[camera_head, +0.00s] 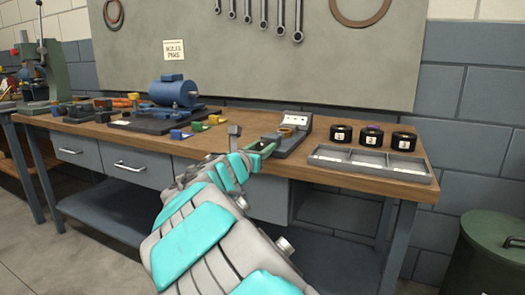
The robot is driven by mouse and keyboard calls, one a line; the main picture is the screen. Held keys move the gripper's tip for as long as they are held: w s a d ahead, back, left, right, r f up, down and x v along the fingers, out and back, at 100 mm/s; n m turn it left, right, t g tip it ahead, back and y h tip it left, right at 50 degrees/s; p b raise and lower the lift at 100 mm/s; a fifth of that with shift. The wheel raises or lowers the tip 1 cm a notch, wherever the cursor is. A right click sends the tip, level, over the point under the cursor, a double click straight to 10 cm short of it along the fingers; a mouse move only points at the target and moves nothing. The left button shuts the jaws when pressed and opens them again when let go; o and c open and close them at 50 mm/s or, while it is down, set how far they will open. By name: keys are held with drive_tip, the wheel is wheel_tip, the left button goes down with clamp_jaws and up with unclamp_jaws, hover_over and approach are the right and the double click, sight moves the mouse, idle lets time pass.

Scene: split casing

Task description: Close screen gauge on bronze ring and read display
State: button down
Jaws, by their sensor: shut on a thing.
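The screen gauge (289,146) is a grey device near the middle of the bench, with a small light display (297,118) at its back end. The display is too small to read. The bronze ring (286,132) sits on the gauge, in front of the display. My gripper (265,146) is at the gauge's left side, low over the bench's front edge. It is shut on what looks like a part of the gauge; the fingertips are small and partly hidden. I cannot tell whether the gauge's jaws touch the ring.
A grey divided tray (372,178) lies at the bench's right front, with several black labelled cylinders (370,136) behind it. A blue motor (174,92) and small coloured blocks stand to the left. A green bin (490,236) is at far right.

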drive_tip(key=shift+m, duration=0.6)
drive_tip(key=shift+c, duration=2)
unclamp_jaws()
drive_tip(key=v, duration=0.8)
drive_tip(key=shift+b, duration=0.3)
